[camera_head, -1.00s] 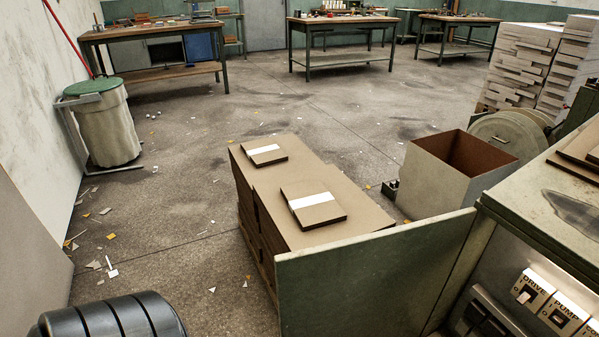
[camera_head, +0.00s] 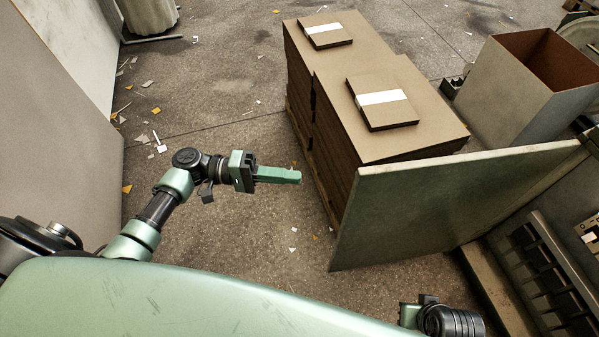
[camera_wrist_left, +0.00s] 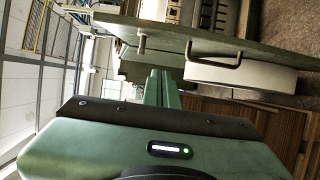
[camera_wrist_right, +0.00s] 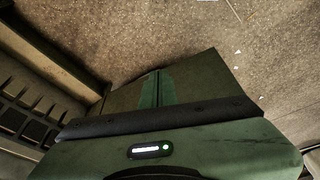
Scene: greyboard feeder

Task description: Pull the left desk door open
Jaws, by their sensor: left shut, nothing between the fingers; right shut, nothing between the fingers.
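The left desk door (camera_head: 455,200) is a flat green panel standing out from the desk at the right, swung well open. In the left wrist view the door (camera_wrist_left: 165,32) crosses the top, with a bent metal handle (camera_wrist_left: 215,50) on its face. My left gripper (camera_head: 298,176) is shut and empty, left of the door's free edge with a gap between. Its closed fingers (camera_wrist_left: 160,74) point toward the door. My right gripper's fingers (camera_wrist_right: 156,73) are shut and empty in front of a dark olive panel, apparently the door. In the head view only part of my right arm shows.
A stack of brown boards (camera_head: 345,150) stands behind the door, with smaller board packs on top. An open grey bin (camera_head: 520,100) is beyond it. A grey panel (camera_head: 60,130) and wall are at the left. Floor with scraps (camera_head: 230,120) lies between.

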